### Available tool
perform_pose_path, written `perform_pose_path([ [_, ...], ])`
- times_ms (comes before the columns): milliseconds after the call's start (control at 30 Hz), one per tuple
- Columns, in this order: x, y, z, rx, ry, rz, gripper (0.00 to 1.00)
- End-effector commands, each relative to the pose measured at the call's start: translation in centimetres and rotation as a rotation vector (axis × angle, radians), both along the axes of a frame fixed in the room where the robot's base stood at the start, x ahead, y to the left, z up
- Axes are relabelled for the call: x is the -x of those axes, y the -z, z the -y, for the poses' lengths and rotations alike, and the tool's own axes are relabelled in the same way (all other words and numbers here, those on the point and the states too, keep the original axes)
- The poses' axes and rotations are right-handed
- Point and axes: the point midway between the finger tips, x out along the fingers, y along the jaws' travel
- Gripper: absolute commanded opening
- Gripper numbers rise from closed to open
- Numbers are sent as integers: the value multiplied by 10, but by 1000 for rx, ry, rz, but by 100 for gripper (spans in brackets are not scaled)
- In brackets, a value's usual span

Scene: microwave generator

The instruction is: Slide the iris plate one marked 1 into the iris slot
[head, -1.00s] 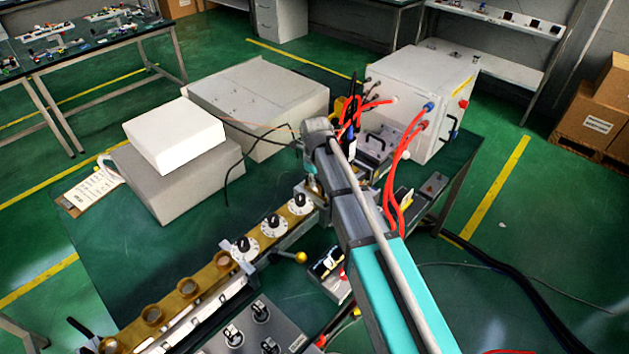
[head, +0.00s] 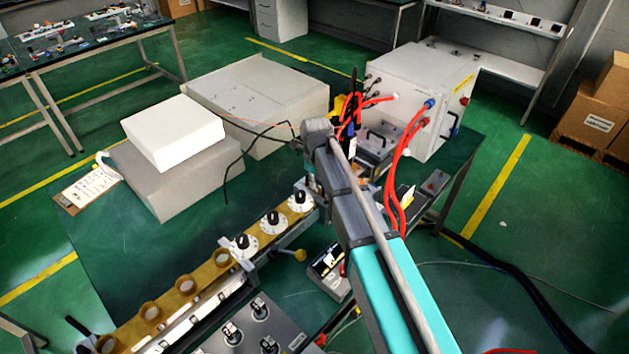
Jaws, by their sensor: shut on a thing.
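My gripper (head: 311,183) is at the far end of my arm, over the upper right end of the brass waveguide run (head: 222,258). It is small and mostly covered by my wrist. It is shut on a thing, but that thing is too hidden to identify. No plate marked 1 can be made out, and the iris slot is not clearly visible. Several white dials with black knobs (head: 272,222) stand on the waveguide just left of my gripper. A lever with a yellow ball (head: 300,255) sticks out below them.
A white cabinet (head: 420,95) with red hoses stands behind and right of my wrist. Grey boxes (head: 258,98) and a white box (head: 172,133) are at the back left. A black cable (head: 228,172) hangs near them. The green bench (head: 125,255) is clear at left.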

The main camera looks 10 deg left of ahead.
Motion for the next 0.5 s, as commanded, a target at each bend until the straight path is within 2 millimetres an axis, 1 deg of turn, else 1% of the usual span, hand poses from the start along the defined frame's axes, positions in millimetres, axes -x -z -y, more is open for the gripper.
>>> perform_pose_path([
  [100,0,2,0,0,0,0,0],
  [133,0,2,0,0,0,0,20],
  [267,0,2,0,0,0,0,44],
  [300,0,2,0,0,0,0,51],
  [333,0,2,0,0,0,0,56],
  [500,0,2,0,0,0,0,56],
])
